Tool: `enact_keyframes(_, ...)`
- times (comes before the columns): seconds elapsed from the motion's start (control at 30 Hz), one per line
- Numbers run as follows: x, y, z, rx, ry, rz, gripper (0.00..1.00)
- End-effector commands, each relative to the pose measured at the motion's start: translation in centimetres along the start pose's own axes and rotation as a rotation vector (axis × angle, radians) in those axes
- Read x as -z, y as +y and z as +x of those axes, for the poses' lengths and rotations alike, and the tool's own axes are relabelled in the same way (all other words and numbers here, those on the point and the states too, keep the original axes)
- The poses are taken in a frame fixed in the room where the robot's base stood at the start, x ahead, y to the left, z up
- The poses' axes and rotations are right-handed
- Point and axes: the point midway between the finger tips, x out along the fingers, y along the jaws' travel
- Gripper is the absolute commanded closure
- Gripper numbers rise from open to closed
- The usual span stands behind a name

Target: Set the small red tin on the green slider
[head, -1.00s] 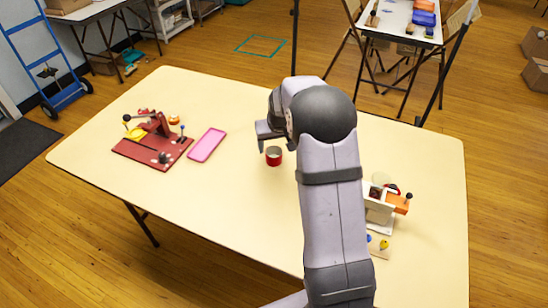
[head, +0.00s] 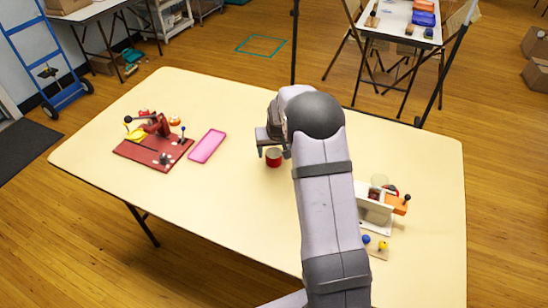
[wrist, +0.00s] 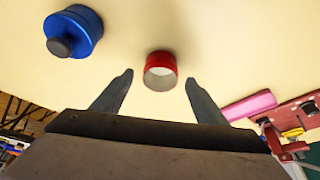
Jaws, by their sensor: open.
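The small red tin (head: 273,157) stands upright on the cream table, just below my gripper (head: 274,150) in the head view. In the wrist view the tin (wrist: 161,63) shows its red side and pale round end, beyond and between the tips of my gripper (wrist: 159,77). The fingers are spread wide and empty, and I see no contact with the tin. I cannot make out a green slider for certain; a faint greenish piece (head: 379,181) shows at the white and orange device, partly hidden by my arm.
A pink tray (head: 207,146) and a red board with levers (head: 140,152) lie to the left. A white and orange device (head: 372,213) stands right of my arm. A blue knobbed cylinder (wrist: 74,32) shows in the wrist view. The table between tin and tray is clear.

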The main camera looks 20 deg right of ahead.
Motion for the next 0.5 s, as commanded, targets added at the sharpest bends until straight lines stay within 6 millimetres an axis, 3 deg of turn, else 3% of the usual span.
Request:
enact_keyframes(0.23,0.1,-0.1,2.6,0.0,-0.001,-0.001,0.34)
enact_keyframes(0.5,0.1,-0.1,3.3,0.0,0.001,0.0,0.34)
